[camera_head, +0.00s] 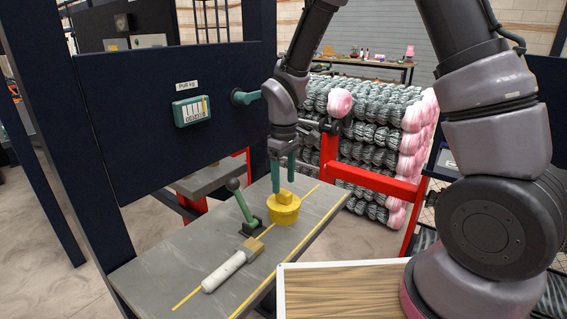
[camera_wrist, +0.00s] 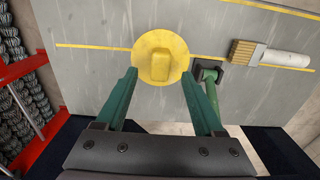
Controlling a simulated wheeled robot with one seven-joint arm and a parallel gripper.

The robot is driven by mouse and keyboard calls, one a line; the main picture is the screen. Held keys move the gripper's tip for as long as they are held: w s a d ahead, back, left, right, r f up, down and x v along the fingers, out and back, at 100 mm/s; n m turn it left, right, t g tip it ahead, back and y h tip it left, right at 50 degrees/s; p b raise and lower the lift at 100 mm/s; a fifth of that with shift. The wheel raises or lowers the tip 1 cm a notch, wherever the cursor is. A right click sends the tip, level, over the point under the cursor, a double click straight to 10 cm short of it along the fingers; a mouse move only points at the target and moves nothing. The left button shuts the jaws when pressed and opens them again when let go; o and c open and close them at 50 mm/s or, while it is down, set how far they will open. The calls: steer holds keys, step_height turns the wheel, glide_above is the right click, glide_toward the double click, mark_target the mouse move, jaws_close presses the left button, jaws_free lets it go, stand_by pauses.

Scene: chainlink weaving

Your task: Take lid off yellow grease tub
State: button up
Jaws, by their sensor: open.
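The yellow grease tub (camera_head: 284,214) stands upright on the grey bench. Its yellow lid (camera_head: 284,200), with a raised block-shaped handle, sits on top of it. In the wrist view the lid (camera_wrist: 161,45) is seen from above and hides the tub. My gripper (camera_head: 283,180) points down just above the lid. Its two green fingers are apart, and in the wrist view the open gripper (camera_wrist: 160,76) has its fingertips at either side of the near part of the lid. Nothing is held. Whether a fingertip touches the lid, I cannot tell.
A green lever (camera_head: 241,205) rises from the bench (camera_head: 170,272) close to the tub's left. A brush with a white handle (camera_head: 226,270) lies in front. A wood-topped surface (camera_head: 340,290) is at lower right. A dark panel with a gauge (camera_head: 191,111) stands behind the bench.

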mark_target(284, 191)
steer(key=shift+f, duration=1.8)
jaws_close()
steer(key=c, duration=0.8)
jaws_free()
steer(key=shift+c, duration=0.2)
jaws_close()
steer(key=shift+r, duration=0.1)
steer(key=shift+r, duration=2.4)
